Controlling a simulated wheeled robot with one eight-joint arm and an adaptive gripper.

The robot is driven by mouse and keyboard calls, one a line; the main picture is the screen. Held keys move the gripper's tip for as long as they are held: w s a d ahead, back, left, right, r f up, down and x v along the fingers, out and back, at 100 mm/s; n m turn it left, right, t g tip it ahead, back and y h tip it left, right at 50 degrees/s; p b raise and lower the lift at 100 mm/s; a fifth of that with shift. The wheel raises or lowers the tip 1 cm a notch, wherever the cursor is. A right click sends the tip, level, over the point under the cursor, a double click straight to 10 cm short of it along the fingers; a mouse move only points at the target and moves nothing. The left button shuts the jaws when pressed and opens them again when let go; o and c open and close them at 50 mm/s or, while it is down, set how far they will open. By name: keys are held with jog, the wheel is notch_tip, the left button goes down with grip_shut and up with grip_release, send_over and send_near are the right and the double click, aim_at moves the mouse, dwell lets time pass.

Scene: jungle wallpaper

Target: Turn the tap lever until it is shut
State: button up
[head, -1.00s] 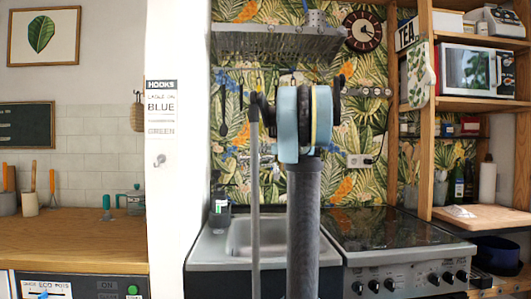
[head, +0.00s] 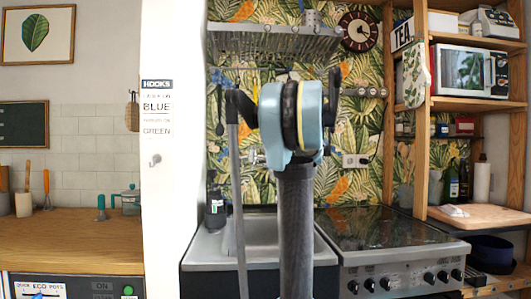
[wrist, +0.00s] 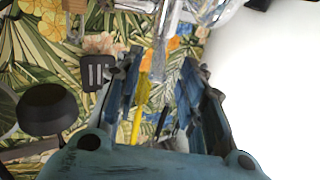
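In the head view my own wrist and arm stand in front of the sink (head: 215,245) and hide most of the tap; a small shiny piece that seems to belong to the tap (head: 254,156) shows just left of my wrist. In the wrist view, which looks turned over, shiny metal that may be the tap (wrist: 208,10) lies at the top edge. I cannot make out its lever or the lever's angle. My gripper (wrist: 160,72) has its two dark blue fingers apart, with wallpaper and a thin metal strip showing between them. I see nothing held.
A rack (head: 275,40) hangs above the sink. A dark bottle (head: 215,208) stands at the sink's left, by the white wall (head: 168,220). The hob (head: 385,230) lies to the right. Dark hanging utensils (wrist: 48,108) show left of my gripper in the wrist view.

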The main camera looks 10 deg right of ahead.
jog(key=shift+v, duration=1.75)
jog(key=shift+c, duration=0.6)
jog(key=c, duration=0.5)
jog(key=shift+w+d+m, duration=0.1)
jog(key=shift+d+m, duration=0.15)
jog(key=shift+m, duration=0.05)
grip_shut()
jog(key=d+m+g+y, duration=0.3)
jog(key=d+m+y, duration=0.1)
jog(key=d+m, duration=0.9)
jog(key=w+a+m, duration=0.1)
jog(key=w+a, duration=0.5)
jog(key=a, duration=0.5)
jog(key=shift+w+a+r, duration=0.15)
jog(key=shift+w+a, duration=0.1)
jog(key=shift+w, duration=0.05)
